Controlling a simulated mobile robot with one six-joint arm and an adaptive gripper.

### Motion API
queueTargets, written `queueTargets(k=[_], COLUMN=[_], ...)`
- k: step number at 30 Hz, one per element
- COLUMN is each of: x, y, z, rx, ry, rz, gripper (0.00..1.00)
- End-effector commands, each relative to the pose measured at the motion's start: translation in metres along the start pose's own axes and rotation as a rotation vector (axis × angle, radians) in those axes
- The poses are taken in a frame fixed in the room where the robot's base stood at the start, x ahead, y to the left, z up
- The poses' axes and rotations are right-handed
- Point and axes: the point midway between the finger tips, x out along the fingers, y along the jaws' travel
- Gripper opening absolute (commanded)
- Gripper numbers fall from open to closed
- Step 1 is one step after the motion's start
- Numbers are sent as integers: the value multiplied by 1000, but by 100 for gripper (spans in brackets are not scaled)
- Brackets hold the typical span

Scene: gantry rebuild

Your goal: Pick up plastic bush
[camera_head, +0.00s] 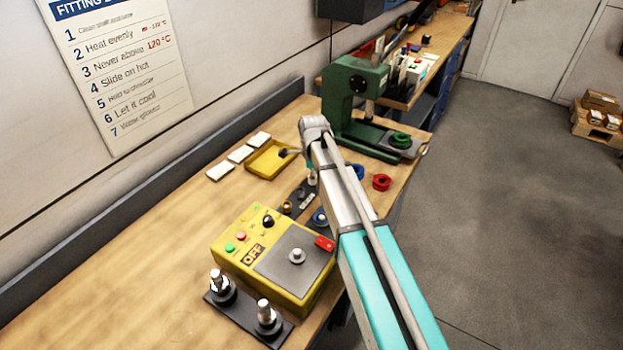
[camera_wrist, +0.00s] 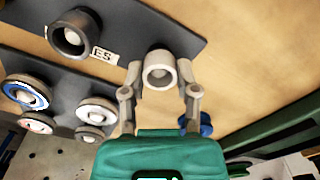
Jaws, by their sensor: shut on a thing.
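The plastic bush (camera_wrist: 158,78) is a short off-white ring with an open bore, seen in the wrist view. My gripper (camera_wrist: 160,70) has its two fingers on either side of the bush, shut on it. The bush is over the end of a dark plate (camera_wrist: 125,30); I cannot tell whether it still touches the plate. In the head view a pale bush (camera_head: 312,179) shows small at my gripper (camera_head: 311,172), partly hidden by my arm.
A black bush (camera_wrist: 76,33) stands on the same plate. Several pale-rimmed rings (camera_wrist: 95,110) lie nearby. A yellow heater box (camera_head: 275,258), a yellow tray (camera_head: 268,164), a green press (camera_head: 345,110) and red (camera_head: 381,182) rings surround the spot.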

Motion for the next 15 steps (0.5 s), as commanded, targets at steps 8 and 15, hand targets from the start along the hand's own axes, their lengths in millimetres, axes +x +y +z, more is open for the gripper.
queueTargets(k=[8,15], x=[-4,-18], y=[0,0], z=[0,0], rx=[0,0], ry=[0,0], rz=[0,0], gripper=[7,7])
